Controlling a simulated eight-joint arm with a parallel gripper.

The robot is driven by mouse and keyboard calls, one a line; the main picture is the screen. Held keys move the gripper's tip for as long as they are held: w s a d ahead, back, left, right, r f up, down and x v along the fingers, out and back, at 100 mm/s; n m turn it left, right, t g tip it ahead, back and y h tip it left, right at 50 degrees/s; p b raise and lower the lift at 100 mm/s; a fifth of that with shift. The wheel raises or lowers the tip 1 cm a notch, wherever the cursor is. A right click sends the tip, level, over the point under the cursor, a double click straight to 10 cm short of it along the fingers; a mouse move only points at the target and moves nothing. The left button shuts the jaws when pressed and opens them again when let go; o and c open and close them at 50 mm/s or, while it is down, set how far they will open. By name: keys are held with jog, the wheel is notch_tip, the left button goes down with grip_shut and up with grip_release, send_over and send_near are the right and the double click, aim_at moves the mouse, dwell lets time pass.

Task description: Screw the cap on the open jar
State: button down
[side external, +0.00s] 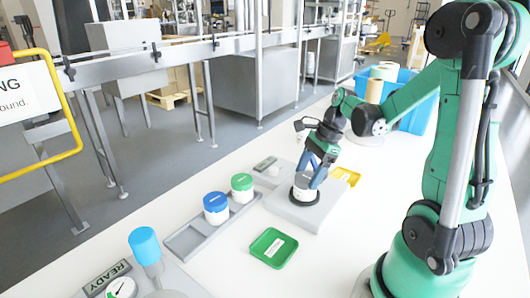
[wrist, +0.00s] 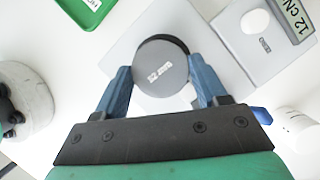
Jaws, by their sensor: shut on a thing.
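A dark grey round cap (wrist: 161,70) with a small white label fills the middle of the wrist view. My gripper (wrist: 160,64) has its two blue fingers closed against opposite sides of this cap. In the side view my gripper (side external: 309,176) points down over a white jar (side external: 303,191) standing upright on a grey block (side external: 296,212). The fingers hide much of the jar's top there. The cap looks centred over the jar, but I cannot tell how far it sits on the thread.
A grey tray (side external: 187,243) holds a blue-capped jar (side external: 216,207) and a green-capped jar (side external: 242,187). A green tray (side external: 272,247) and a yellow tray (side external: 346,176) lie nearby. A display (wrist: 292,17) stands beside the block. A blue-topped post (side external: 145,246) stands front left.

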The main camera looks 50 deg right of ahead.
grip_release()
jog(key=v, duration=0.5)
jog(key=shift+a+r, duration=0.1)
jog(key=shift+r, duration=0.15)
jog(key=w+a+n+t+h, duration=0.1)
jog(key=a+n+t, duration=0.1)
jog(key=a+n, duration=0.6)
jog(key=w+a+r+n+t+h, duration=0.1)
jog(key=a+n, duration=0.6)
jog(key=n, duration=0.9)
jog(key=shift+w+a+r+n+t+h, duration=0.25)
jog(key=shift+a+n+t+h, duration=0.15)
jog(key=shift+t+h, duration=0.45)
